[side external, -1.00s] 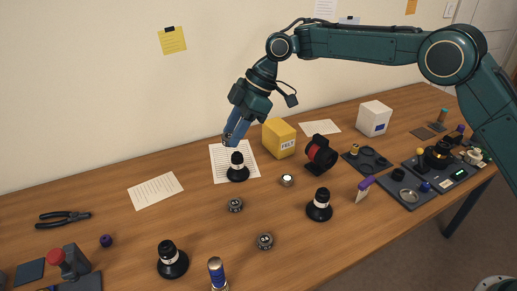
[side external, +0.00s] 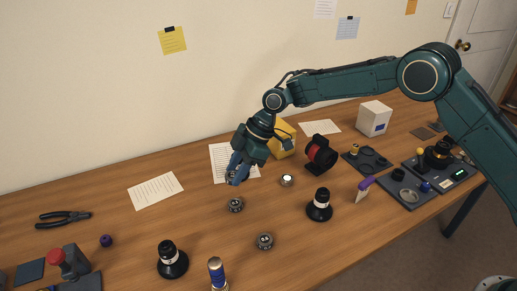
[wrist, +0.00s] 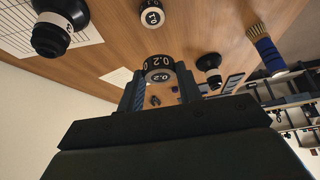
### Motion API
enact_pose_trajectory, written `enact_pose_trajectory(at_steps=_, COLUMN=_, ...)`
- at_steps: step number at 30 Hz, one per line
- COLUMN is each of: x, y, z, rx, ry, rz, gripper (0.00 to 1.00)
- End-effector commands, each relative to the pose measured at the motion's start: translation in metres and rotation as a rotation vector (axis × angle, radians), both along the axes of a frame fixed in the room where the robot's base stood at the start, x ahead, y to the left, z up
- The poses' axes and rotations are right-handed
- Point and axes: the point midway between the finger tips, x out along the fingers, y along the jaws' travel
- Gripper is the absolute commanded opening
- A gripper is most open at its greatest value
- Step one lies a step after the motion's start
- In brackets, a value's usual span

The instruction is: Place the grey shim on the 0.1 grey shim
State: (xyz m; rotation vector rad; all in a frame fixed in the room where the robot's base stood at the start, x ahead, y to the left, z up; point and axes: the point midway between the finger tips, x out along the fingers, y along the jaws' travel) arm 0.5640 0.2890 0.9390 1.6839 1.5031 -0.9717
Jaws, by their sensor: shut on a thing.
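My gripper (side external: 235,180) is low over the table in the side external view, close to the white sheet. In the wrist view its two fingers (wrist: 158,80) are shut on a grey shim (wrist: 158,62), a ring marked 0.2, held between the fingertips. In the side external view the held shim is hard to make out. A second grey shim (wrist: 151,16) lies flat on the wood ahead of the fingers; its marking is turned and looks like 0.1.
Another ring (side external: 264,241) lies nearer the front. A blue-handled brush (wrist: 265,45) stands at the front.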

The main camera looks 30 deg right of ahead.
Motion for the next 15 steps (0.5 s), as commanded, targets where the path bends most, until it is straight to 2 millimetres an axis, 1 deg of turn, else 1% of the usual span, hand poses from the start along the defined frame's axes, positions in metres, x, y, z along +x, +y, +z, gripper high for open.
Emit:
enact_pose_trajectory(at_steps=1, x=-0.001, y=0.0, z=-0.01, rx=0.0, ry=0.005, rz=0.0, gripper=0.12)
enact_pose_trajectory(at_steps=3, x=-0.001, y=0.0, z=-0.021, rx=-0.001, ry=0.004, rz=0.0, gripper=0.12)
enact_pose_trajectory(at_steps=6, x=0.0, y=0.0, z=-0.032, rx=0.0, ry=0.003, rz=-0.001, gripper=0.12)
enact_pose_trajectory(at_steps=10, x=0.0, y=0.0, z=-0.039, rx=0.0, ry=0.001, rz=0.0, gripper=0.12)
enact_pose_trajectory(at_steps=15, x=0.0, y=0.0, z=-0.04, rx=0.0, ry=0.001, rz=0.0, gripper=0.12)
